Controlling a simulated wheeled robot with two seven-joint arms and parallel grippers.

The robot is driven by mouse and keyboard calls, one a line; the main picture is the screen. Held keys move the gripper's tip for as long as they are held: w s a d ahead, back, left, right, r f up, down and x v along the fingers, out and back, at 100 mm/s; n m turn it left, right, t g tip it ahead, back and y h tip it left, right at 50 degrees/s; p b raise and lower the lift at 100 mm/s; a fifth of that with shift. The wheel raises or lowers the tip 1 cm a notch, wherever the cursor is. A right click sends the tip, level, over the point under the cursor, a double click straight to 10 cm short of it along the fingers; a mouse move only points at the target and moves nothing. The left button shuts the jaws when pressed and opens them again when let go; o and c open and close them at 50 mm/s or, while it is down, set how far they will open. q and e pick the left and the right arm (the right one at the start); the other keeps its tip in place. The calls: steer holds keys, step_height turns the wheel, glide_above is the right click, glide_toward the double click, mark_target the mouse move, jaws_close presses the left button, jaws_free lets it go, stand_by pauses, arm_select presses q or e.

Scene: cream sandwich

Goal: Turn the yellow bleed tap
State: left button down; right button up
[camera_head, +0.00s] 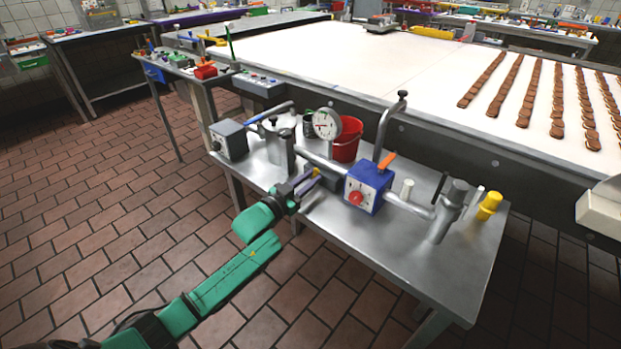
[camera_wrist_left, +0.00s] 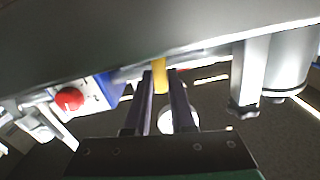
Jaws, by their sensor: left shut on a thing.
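The yellow bleed tap (camera_wrist_left: 159,72) shows as a short yellow handle between my left fingers in the left wrist view. In the head view only a small bit of yellow (camera_head: 317,171) shows at the fingertips, by the grey pipe. My left gripper (camera_head: 308,181) reaches in from the left with its green arm, above the steel table. It also shows in the left wrist view (camera_wrist_left: 160,92), shut on the tap. The gripper hides part of the tap in the head view. My right gripper is not in view.
A blue box (camera_head: 367,188) with a red knob and orange lever stands right of my gripper. A round gauge (camera_head: 327,124), a red bucket (camera_head: 346,142) and a metal pot (camera_head: 278,140) are behind. A yellow fitting (camera_head: 489,206) is at the table's right.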

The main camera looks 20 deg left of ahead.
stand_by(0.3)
arm_select(q)
steer(key=c, duration=0.8)
jaws_free()
steer(key=shift+o, duration=0.2)
steer(key=v, duration=1.4)
steer(key=shift+s, duration=0.3)
steer(key=shift+a+f, duration=0.1)
